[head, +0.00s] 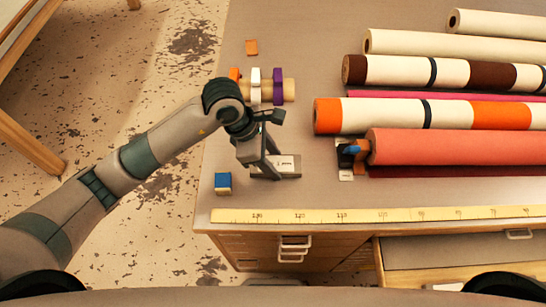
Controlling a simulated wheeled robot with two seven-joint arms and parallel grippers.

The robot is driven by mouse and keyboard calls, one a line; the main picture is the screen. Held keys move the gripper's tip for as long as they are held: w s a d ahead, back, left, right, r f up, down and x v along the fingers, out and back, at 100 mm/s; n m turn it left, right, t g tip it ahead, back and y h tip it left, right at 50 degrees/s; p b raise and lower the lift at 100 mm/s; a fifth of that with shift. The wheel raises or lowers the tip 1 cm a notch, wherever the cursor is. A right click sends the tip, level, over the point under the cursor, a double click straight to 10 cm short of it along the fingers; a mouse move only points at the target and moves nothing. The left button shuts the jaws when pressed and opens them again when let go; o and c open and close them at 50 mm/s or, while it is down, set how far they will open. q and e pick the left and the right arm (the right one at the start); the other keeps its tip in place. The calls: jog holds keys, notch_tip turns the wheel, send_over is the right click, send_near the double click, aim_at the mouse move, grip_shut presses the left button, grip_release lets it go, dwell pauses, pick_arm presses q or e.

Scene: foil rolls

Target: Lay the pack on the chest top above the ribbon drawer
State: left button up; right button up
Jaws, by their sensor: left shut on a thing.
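My left gripper (264,172) points down over the left part of the grey chest top (320,190). It is shut on a flat, dark grey pack with a white label (287,163), low over or on the top; I cannot tell if they touch. The fingers hide part of the pack. Wooden drawers with pale handles (294,243) are in the chest front below. Their labels are too small to read, so I cannot tell which is the ribbon drawer. My right gripper is not in view.
A yellow measuring strip (350,215) runs along the front edge. Several large rolls (450,146) fill the right. A drawer at lower right looks pulled out (440,250).

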pick_arm(q)
jog(key=shift+f, duration=0.1)
jog(key=o, duration=1.1)
jog(key=shift+o, duration=0.2)
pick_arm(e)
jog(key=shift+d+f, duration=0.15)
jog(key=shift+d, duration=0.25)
pick_arm(q)
jog(key=shift+r, duration=0.2)
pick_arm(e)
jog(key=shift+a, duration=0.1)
pick_arm(q)
jog(key=shift+a+r+b, duration=0.1)
jog(key=shift+r+b, duration=0.15)
jog(key=shift+b, duration=0.05)
jog(key=b+v, duration=0.4)
jog(key=v, duration=0.7)
jog(key=shift+r, duration=0.15)
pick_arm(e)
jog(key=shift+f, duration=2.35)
pick_arm(q)
jog(key=shift+a, duration=0.1)
